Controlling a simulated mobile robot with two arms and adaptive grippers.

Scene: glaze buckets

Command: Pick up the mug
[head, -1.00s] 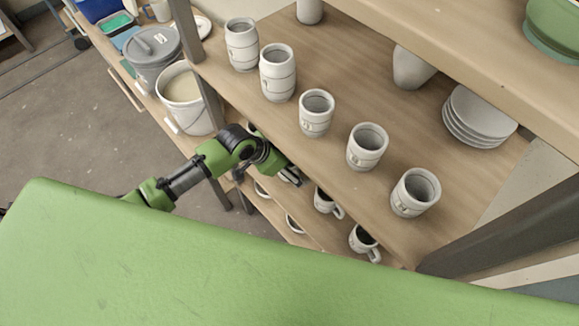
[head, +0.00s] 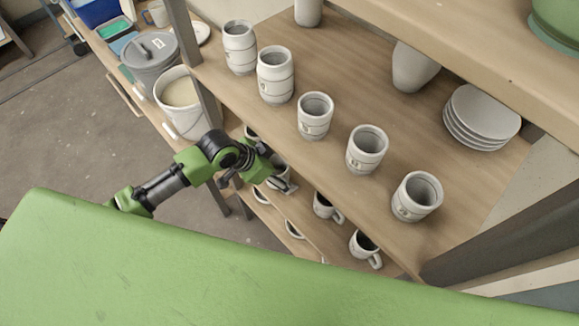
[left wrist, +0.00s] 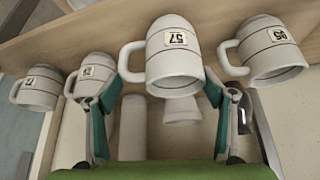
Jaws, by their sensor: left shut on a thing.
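My left gripper (head: 282,186) reaches in at the lower shelf, below the row of cups. In the left wrist view, its two teal-padded fingers (left wrist: 165,92) stand on either side of a white mug (left wrist: 172,62) with a 57 label, and it is shut on this mug. The mug's handle sticks out to the left there, by the left finger. In the head view the held mug (head: 277,171) is partly hidden by the gripper. My right gripper is in neither view.
On the lower shelf, other mugs stand to the right (head: 326,206), (head: 364,249). The left wrist view shows a mug labelled 95 (left wrist: 268,52) and more at left (left wrist: 38,88). A row of cups (head: 314,116) stands on the shelf above. A bucket (head: 183,105) stands left.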

